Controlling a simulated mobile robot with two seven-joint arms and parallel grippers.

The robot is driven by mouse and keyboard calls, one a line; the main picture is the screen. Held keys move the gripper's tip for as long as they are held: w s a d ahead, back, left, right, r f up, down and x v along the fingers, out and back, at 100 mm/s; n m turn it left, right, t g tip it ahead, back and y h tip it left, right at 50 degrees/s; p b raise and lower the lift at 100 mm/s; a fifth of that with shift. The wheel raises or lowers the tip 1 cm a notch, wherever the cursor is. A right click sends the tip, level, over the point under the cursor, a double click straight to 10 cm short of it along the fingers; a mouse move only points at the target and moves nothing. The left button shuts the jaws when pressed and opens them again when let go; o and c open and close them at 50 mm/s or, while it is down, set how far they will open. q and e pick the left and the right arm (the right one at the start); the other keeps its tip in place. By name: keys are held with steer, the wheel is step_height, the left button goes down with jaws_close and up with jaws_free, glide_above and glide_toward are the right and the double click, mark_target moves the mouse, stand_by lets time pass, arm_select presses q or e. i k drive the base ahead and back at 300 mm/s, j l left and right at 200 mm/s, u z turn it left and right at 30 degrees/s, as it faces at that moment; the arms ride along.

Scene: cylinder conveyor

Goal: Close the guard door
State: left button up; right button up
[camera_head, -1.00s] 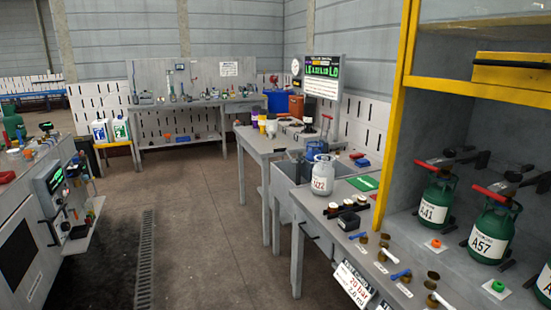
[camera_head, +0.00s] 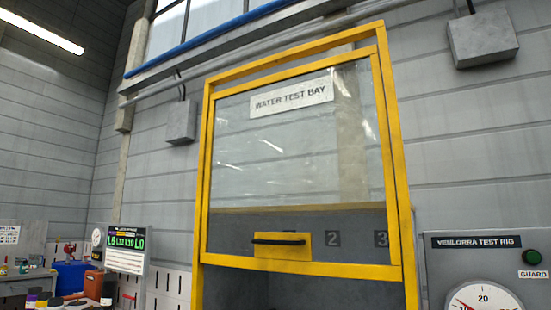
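The guard door (camera_head: 300,165) is a clear panel in a yellow frame with a "WATER TEST BAY" sign (camera_head: 291,97) on it. It sits raised inside a taller yellow outer frame (camera_head: 408,215). A yellow plate with a black handle (camera_head: 278,241) is at the door's bottom edge. Below that edge the bay opening (camera_head: 300,288) shows dark and uncovered. Numbers 2 and 3 show on the bay's back wall through the panel. Neither of my grippers is in view.
At right stands the Venlorra test rig panel (camera_head: 480,243) with a pressure gauge (camera_head: 484,303) and a green button marked GUARD (camera_head: 532,258). At lower left are a bench, a blue container (camera_head: 73,274) and a display board (camera_head: 126,250).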

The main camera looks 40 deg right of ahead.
mark_target(280, 253)
steer(key=i+z, duration=0.1)
steer(key=z, duration=0.3)
steer(key=j+z, duration=0.1)
steer(key=z, duration=0.25)
steer(key=i+j+z, duration=0.1)
steer(key=z, duration=0.3)
steer(key=j+z, duration=0.1)
steer(key=z, duration=0.25)
steer(key=i+j+z, duration=0.15)
steer(key=j+z, duration=0.15)
steer(key=i+j+z, duration=0.1)
steer(key=j+z, duration=0.2)
steer(key=j, duration=0.2)
steer(key=i+j+z, duration=0.15)
steer(key=j, duration=1.25)
steer(key=k, duration=0.05)
